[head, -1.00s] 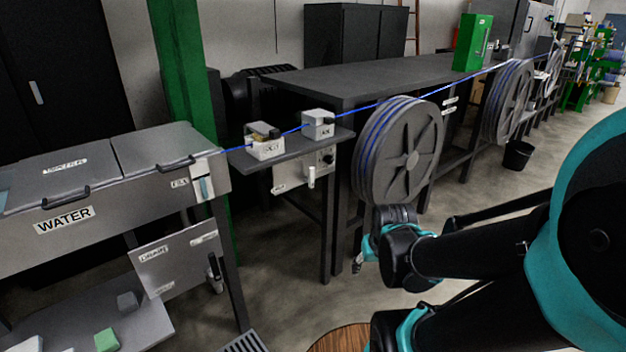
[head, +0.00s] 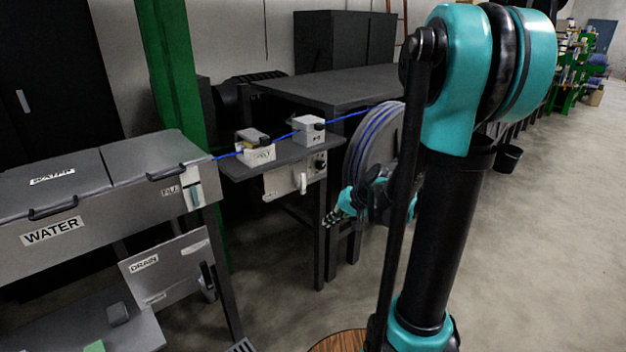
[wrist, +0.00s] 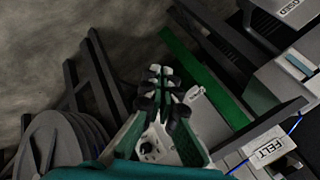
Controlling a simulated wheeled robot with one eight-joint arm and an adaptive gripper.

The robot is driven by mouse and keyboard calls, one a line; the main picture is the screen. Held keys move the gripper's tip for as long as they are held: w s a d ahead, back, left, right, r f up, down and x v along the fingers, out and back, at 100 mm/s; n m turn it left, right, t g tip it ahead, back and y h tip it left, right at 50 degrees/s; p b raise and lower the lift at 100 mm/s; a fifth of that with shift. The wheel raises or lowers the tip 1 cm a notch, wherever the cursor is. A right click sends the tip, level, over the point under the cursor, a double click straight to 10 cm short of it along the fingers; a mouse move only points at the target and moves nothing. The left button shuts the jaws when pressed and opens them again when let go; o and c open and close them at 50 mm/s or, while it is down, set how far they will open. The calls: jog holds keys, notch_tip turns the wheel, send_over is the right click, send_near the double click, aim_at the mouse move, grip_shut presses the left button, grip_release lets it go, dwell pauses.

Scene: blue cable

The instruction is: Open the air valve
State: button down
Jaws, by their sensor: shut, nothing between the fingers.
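A pale panel (head: 282,185) hangs under the small shelf. In the wrist view my gripper (wrist: 158,80) is shut and empty.
A shelf (head: 240,168) above the panel holds the FELT block (head: 262,157) and another pale box (head: 308,132), with a blue cable (head: 284,136) running through. A large cable reel (head: 372,150) stands close to my arm. The WATER trough (head: 100,190) is at left.

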aim_at(301, 182)
jog(key=w+d+m+t+y, duration=0.1)
jog(key=w+m+t+y, duration=0.2)
jog(key=w, duration=1.3)
jog(key=w+d+f+m+t+y, duration=0.1)
jog(key=w+d+y, duration=0.4)
jog(key=w, duration=0.5)
jog(key=shift+d+f+m+t, duration=0.35)
jog(key=shift+d+m+t, duration=0.25)
jog(key=shift+d+t, duration=0.65)
jog(key=shift+w+a, duration=0.1)
jog(key=shift+w, duration=0.05)
jog(key=w+a, duration=0.4)
jog(key=a, duration=0.6)
jog(key=shift+a, duration=0.4)
jog(key=shift+a+r, duration=0.1)
